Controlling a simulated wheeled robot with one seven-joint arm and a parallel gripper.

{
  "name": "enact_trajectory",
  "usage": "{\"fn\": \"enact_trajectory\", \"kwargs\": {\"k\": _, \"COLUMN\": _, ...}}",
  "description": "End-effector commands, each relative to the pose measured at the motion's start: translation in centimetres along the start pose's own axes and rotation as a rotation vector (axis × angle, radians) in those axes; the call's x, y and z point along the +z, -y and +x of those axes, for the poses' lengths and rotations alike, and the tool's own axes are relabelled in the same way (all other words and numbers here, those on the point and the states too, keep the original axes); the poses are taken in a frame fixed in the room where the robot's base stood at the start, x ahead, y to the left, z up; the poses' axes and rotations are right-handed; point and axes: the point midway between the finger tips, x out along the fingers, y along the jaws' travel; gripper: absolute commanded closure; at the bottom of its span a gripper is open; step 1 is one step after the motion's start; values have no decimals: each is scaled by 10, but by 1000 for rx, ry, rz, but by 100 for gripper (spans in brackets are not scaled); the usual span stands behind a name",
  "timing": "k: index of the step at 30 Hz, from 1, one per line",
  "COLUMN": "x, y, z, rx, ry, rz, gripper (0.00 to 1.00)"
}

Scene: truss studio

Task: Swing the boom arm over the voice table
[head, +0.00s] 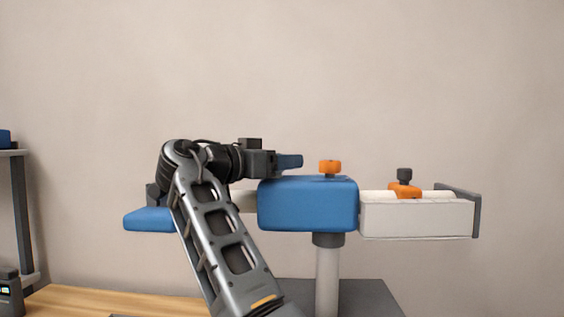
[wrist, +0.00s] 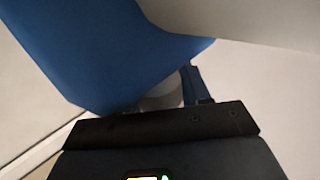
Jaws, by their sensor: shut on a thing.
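The boom arm (head: 308,205) runs sideways across the head view, with a blue block in its middle and a blue end piece (head: 148,220) at the left. A grey upright post (head: 327,275) carries it. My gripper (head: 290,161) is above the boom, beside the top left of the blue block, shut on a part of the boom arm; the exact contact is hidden. In the wrist view the boom's blue surface (wrist: 95,50) fills the upper left. My own arm hides part of the boom's left half. I cannot make out the voice table for certain.
An orange knob (head: 330,166) tops the block. A white box section (head: 415,218) with an orange and black clamp (head: 404,187) forms the right end. A wooden tabletop (head: 100,300) is at lower left, and a grey shelf stand (head: 22,215) is at the left edge. A plain wall is behind.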

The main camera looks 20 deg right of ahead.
Motion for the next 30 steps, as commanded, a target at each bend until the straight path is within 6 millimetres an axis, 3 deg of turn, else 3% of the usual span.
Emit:
{"fn": "enact_trajectory", "kwargs": {"k": 4, "x": -1, "y": 1, "z": 2, "rx": -5, "ry": 0, "rz": 0, "gripper": 100}}
{"fn": "enact_trajectory", "kwargs": {"k": 5, "x": -1, "y": 1, "z": 2, "rx": -5, "ry": 0, "rz": 0, "gripper": 51}}
{"fn": "enact_trajectory", "kwargs": {"k": 11, "x": -1, "y": 1, "z": 1, "rx": -3, "ry": 0, "rz": 0, "gripper": 32}}
{"fn": "enact_trajectory", "kwargs": {"k": 20, "x": 0, "y": 1, "z": -3, "rx": -4, "ry": -1, "rz": 0, "gripper": 32}}
{"fn": "enact_trajectory", "kwargs": {"k": 30, "x": 0, "y": 1, "z": -54, "rx": -5, "ry": 0, "rz": -1, "gripper": 32}}
